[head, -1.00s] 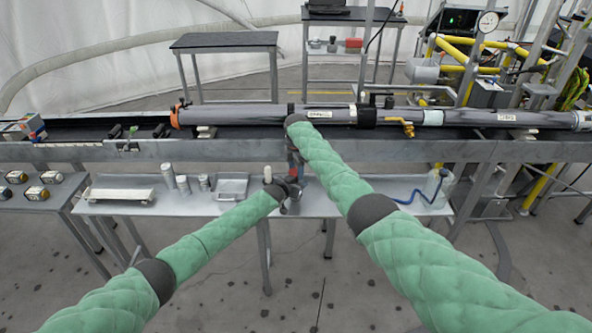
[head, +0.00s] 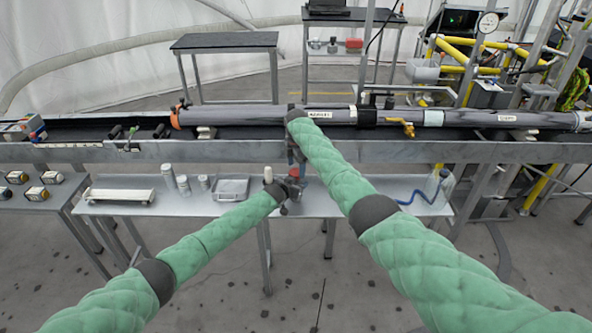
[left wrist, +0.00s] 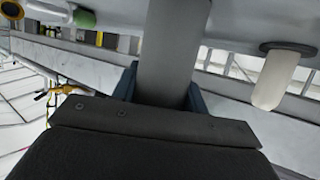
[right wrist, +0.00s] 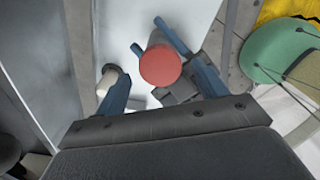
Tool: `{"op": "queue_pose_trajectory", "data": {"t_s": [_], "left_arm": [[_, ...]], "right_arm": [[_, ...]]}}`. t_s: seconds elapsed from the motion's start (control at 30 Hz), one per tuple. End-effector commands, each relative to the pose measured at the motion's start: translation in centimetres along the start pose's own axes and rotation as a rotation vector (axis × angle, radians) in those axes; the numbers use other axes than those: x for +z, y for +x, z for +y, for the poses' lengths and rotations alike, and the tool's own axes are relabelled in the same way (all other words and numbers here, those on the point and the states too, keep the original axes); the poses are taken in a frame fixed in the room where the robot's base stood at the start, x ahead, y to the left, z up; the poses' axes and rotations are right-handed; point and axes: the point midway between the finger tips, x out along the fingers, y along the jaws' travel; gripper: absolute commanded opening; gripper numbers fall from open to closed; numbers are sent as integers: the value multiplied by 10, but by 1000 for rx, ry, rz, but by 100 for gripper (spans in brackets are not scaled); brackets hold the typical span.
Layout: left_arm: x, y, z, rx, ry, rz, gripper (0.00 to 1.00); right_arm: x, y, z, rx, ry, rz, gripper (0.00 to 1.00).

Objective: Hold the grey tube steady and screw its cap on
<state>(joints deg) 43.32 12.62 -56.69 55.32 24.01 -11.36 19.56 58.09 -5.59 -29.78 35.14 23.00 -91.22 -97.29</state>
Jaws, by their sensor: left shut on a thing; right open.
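The grey tube (left wrist: 172,50) stands between the two blue fingers of my left gripper (left wrist: 160,90), which is shut on it. In the right wrist view a round red cap (right wrist: 160,66) is seen end-on at the tube's end; how firmly it sits there I cannot tell. The fingers of my right gripper (right wrist: 162,84) are apart on either side of the red cap, with gaps. In the head view my left gripper (head: 289,189) is over the low bench and my right gripper (head: 296,153) is just above it. The tube is mostly hidden there.
A white round-ended peg (head: 268,174) stands close beside my left gripper. The low metal bench (head: 330,205) carries several small pale cylinders, a shallow tray (head: 233,189) and a clear bottle (head: 442,186). A long dark pipe (head: 240,116) lies on the rail behind.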

Motion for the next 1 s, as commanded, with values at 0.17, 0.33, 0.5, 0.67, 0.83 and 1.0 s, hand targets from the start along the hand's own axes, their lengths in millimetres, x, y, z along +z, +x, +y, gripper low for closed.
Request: {"op": "queue_pose_trajectory", "data": {"t_s": [0.17,0.33,0.5,0.67,0.83,1.0], "left_arm": [[2,0,0,0,0,-2,0],[2,0,0,0,0,-2,0],[2,0,0,0,0,-2,0],[2,0,0,0,0,-2,0],[2,0,0,0,0,-2,0],[2,0,0,0,0,-2,0]], "right_arm": [[0,-21,0,2,0,0,71],[0,-25,0,-1,0,0,71],[0,-25,0,-1,-1,0,67],[0,-35,1,2,-72,0,67],[1,-52,1,0,-212,2,67],[1,-60,0,-1,-282,3,67]]}}
